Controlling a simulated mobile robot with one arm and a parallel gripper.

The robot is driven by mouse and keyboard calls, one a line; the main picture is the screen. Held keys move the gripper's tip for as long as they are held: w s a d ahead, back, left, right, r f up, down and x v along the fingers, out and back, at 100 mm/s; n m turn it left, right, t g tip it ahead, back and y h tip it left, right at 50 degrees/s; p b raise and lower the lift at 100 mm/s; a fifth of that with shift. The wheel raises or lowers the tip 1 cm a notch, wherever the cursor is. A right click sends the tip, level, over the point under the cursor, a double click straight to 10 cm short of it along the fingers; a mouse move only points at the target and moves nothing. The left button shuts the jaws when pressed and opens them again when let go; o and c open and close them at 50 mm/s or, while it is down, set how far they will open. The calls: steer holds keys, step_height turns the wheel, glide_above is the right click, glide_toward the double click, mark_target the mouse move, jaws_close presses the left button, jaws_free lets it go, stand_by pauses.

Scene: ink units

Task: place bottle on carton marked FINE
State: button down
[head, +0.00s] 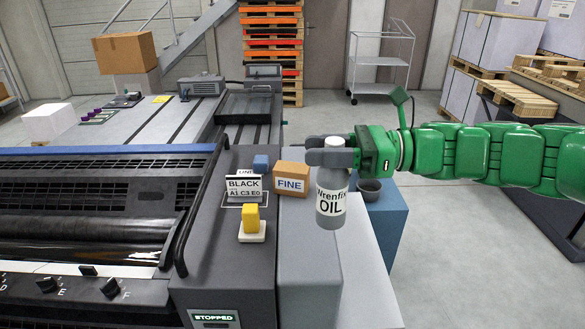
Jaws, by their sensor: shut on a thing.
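A grey bottle (331,205) with a white label reading "Wrenfix OIL" hangs upright in my gripper (331,151). My gripper comes in from the right on my green arm and is shut on the bottle's upper part. The brown carton marked FINE (291,179) sits on the grey machine top, just left of the bottle. The bottle appears beside the carton and nearer the camera. The carton's top looks bare. I cannot tell from this one view how high the bottle is above the surface.
A card reading BLACK (244,187), a blue block (261,163) and a yellow block on a white base (252,222) stand left of the carton. A dark cup (370,189) sits on a blue stand (391,220) behind the bottle. A black rail (203,215) edges the machine.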

steer(key=w+a+r+m+t, duration=0.1)
steer(key=w+a+r+t, duration=0.15)
steer(key=w, duration=0.55)
steer(key=w+a+r+m+t, duration=0.1)
steer(key=w+r, duration=0.3)
steer(key=w, duration=0.4)
steer(key=w+a+f, duration=0.3)
steer(key=w+f, duration=1)
steer(key=w, duration=0.1)
steer(key=shift+g, duration=0.25)
steer(key=c, duration=0.7)
jaws_free()
